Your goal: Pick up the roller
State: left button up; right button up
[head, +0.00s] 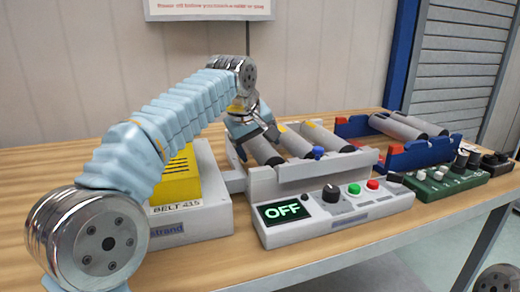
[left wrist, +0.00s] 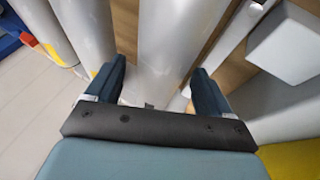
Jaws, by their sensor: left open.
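A white conveyor (head: 300,172) on the wooden table carries several grey rollers with yellow marks. My left gripper (head: 257,138) is over its left end, at the leftmost roller (head: 263,151). In the left wrist view my left gripper (left wrist: 156,88) is open, one finger on each side of a grey roller (left wrist: 168,45). The fingers look apart from its surface; how deep they reach is hard to tell. More rollers (left wrist: 85,28) lie to the left there. My right gripper is not in view.
A control box (head: 330,213) with an "OFF" display fronts the conveyor. A yellow-topped belt unit (head: 190,220) stands left. A red and blue conveyor (head: 415,153) with grey rollers and a green control panel (head: 445,182) are right. The table front (head: 285,265) is bare.

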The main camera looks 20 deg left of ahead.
pick_arm(q)
jog(key=c, duration=1.4)
jog(key=shift+c, duration=0.3)
jog(key=shift+r, duration=0.2)
jog(key=shift+w+r, duration=0.1)
jog(key=shift+r, duration=0.5)
jog(key=s+d+r, duration=0.1)
jog(key=r, duration=0.1)
jog(key=s+d+r, duration=0.1)
jog(key=r, duration=0.1)
jog(key=s+d+r, duration=0.1)
jog(key=r, duration=0.2)
jog(key=shift+s, duration=0.3)
jog(key=s+d+r, duration=0.4)
jog(key=s+d, duration=0.2)
jog(key=s, duration=0.1)
jog(key=shift+s+r, duration=0.2)
jog(key=shift+r, duration=0.05)
